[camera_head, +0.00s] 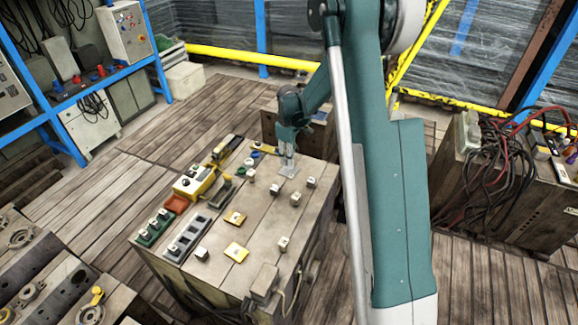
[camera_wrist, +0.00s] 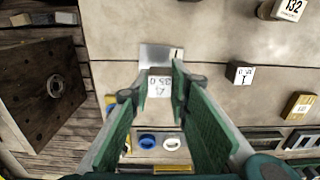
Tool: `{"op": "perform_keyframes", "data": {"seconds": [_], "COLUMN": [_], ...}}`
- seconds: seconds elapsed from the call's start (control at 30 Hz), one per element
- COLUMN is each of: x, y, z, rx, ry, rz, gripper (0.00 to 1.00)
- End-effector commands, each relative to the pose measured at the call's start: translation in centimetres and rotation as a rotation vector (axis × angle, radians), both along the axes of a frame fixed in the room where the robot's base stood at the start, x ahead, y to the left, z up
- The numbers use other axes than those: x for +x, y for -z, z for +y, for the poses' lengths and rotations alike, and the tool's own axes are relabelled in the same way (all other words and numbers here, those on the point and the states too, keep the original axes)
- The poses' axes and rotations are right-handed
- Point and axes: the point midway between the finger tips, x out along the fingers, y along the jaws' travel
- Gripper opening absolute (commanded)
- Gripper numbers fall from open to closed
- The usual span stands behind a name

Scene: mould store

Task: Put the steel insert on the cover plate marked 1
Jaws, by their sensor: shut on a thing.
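My gripper (camera_wrist: 158,92) has its two green-padded fingers closed on a small light block with dark lettering on its face, which I take as the steel insert (camera_wrist: 160,84). Below and beyond it in the wrist view lies a flat grey plate marked 1 (camera_wrist: 150,53). The block overlaps the plate's near part in that view; I cannot tell whether they touch. In the head view my gripper (camera_head: 287,153) points down over the same grey plate (camera_head: 289,171), near the far edge of the bench top. The insert is too small to make out there.
The bench top (camera_head: 210,225) carries several small marked blocks, one (camera_wrist: 240,73) right of the plate. Two yellow plates (camera_head: 235,218) (camera_head: 236,252) lie nearer the front. A grey tray (camera_head: 186,239), a green tray (camera_head: 154,228) and a yellow box (camera_head: 194,183) line the left edge.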

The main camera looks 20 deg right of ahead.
Motion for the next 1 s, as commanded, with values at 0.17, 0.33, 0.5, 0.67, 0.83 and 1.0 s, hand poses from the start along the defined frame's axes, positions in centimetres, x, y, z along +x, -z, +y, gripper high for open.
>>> {"op": "perform_keyframes", "data": {"seconds": [0.17,0.33,0.5,0.67,0.83,1.0], "x": [0.0,0.1,0.0,0.0,0.0,0.0], "y": [0.6,2.5,3.7,3.7,3.8,4.1], "z": [0.0,0.0,0.0,0.0,0.0,0.0], "rx": [0.000,0.000,0.000,0.000,0.000,0.000], "ry": [0.000,0.000,0.000,0.000,0.000,0.000], "rz": [0.000,0.000,0.000,0.000,0.000,0.000], "gripper": [0.03,0.03,0.03,0.03,0.03,0.22]}}
